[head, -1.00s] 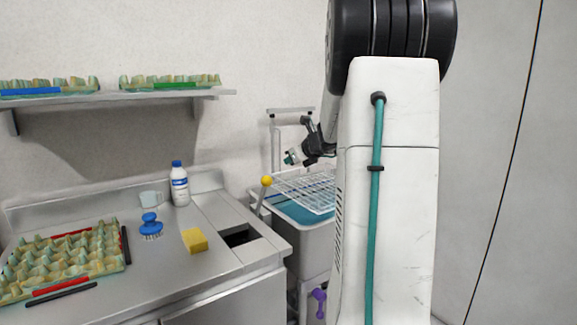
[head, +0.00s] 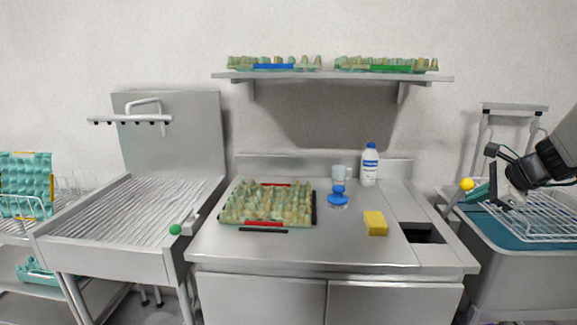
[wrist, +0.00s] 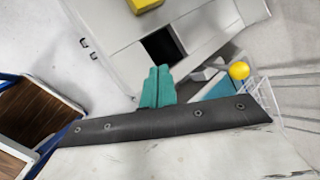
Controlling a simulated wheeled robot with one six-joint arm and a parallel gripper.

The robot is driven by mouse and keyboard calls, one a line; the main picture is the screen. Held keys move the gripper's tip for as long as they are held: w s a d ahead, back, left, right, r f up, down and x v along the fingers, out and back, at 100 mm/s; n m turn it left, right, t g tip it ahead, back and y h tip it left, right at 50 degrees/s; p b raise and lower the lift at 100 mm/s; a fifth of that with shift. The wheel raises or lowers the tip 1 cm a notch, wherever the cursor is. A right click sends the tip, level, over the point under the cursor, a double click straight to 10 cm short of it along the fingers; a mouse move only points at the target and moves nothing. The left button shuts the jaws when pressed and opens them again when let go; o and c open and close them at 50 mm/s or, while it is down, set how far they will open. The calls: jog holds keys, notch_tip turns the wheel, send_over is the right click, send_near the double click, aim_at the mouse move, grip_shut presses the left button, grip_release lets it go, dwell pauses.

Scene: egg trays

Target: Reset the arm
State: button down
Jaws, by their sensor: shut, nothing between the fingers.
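My gripper (head: 479,192) is at the right side of the head view, at the end of my dark wrist. It is held in the air in front of the wire rack on the teal-topped cart. In the wrist view its two teal fingers (wrist: 157,88) lie side by side, shut, with nothing between them. Most of my arm is outside the head view at the right.
The steel counter (head: 345,255) holds a filled egg tray (head: 232,214), blue brush (head: 337,198), yellow sponge (head: 376,223), mug (head: 338,176) and white bottle (head: 369,165). The yellow knob (head: 467,184) is close to my gripper. The wire rack (head: 540,220) lies on the cart (head: 520,268).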

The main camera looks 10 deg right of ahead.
jog(key=s+a+n+g+y, duration=0.1)
jog(key=s+a+n+g, duration=0.1)
jog(key=s+a+n, duration=0.3)
jog(key=s+a+f+n+g, duration=0.1)
jog(key=a+n, duration=0.2)
jog(key=a, duration=0.4)
jog(key=s+a+n+g+y, duration=0.1)
jog(key=s+a+n+g, duration=0.1)
jog(key=s+a+n, duration=0.3)
jog(key=s+a+n+g+h, duration=0.2)
jog(key=s+a+n+h, duration=0.1)
jog(key=s+a+n, duration=0.8)
jog(key=shift+s+a+h, duration=0.4)
jog(key=shift+s+a, duration=0.4)
jog(key=shift+a, duration=0.4)
jog(key=shift+f, duration=0.1)
